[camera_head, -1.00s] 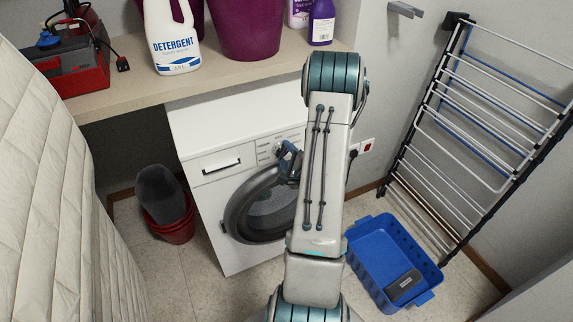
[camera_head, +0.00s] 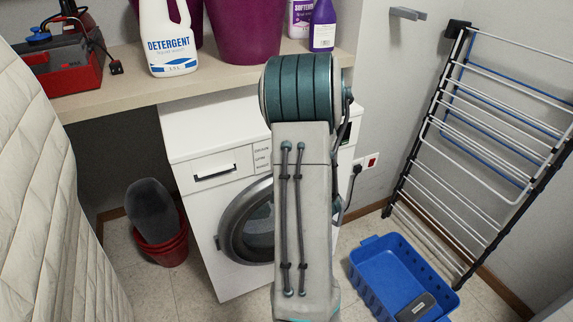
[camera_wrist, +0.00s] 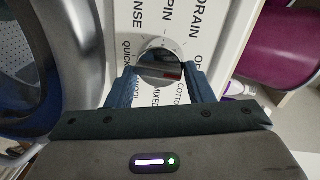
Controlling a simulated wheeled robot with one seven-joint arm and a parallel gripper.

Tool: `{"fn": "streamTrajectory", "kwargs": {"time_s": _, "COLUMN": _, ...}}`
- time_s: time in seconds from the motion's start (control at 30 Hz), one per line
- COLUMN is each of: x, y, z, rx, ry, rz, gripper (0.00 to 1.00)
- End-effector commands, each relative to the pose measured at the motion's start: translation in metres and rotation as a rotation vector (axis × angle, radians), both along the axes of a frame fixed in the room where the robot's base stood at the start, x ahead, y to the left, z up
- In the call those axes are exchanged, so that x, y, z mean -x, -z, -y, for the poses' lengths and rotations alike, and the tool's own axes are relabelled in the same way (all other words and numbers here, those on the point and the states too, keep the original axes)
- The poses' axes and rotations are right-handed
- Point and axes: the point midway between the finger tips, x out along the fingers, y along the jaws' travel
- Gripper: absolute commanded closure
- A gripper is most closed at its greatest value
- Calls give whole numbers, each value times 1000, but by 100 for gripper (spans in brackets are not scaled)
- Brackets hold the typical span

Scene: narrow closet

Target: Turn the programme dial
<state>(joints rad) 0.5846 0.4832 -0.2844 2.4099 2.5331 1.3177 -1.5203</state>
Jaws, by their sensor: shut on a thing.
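The programme dial (camera_wrist: 160,58) is a round silver knob on the white panel of the washing machine (camera_head: 215,122). In the wrist view, printed words such as SPIN, DRAIN, MIXED and QUICK surround it. My gripper (camera_wrist: 163,74) has one dark blue finger on each side of the dial and is shut on it. The dial's near edge lies between the fingers, with a dark and reddish mark there. In the head view my arm hides the dial and gripper. The round door (camera_head: 240,238) is shut, partly behind my arm.
A shelf (camera_head: 120,92) above the machine holds a detergent bottle (camera_head: 168,45), a purple tub (camera_head: 242,30) and a red toolbox (camera_head: 75,80). A blue basket (camera_head: 375,265) and a drying rack (camera_head: 470,140) stand right. A red bucket (camera_head: 165,252) stands left.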

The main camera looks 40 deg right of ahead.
Motion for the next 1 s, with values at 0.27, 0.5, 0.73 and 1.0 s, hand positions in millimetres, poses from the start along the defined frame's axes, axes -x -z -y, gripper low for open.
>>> {"fn": "streamTrajectory", "kwargs": {"time_s": 0.27, "x": -1, "y": -2, "z": 0, "rx": 6, "ry": -1, "rz": 1, "gripper": 75}}
{"fn": "streamTrajectory", "kwargs": {"time_s": 0.5, "x": -1, "y": -1, "z": 0, "rx": 5, "ry": -2, "rz": 1, "gripper": 32}}
{"fn": "streamTrajectory", "kwargs": {"time_s": 0.73, "x": 0, "y": -1, "z": 0, "rx": 4, "ry": -2, "rz": 1, "gripper": 32}}
{"fn": "streamTrajectory", "kwargs": {"time_s": 1.0, "x": 31, "y": -4, "z": -8, "rx": 3, "ry": 3, "rz": 1, "gripper": 32}}
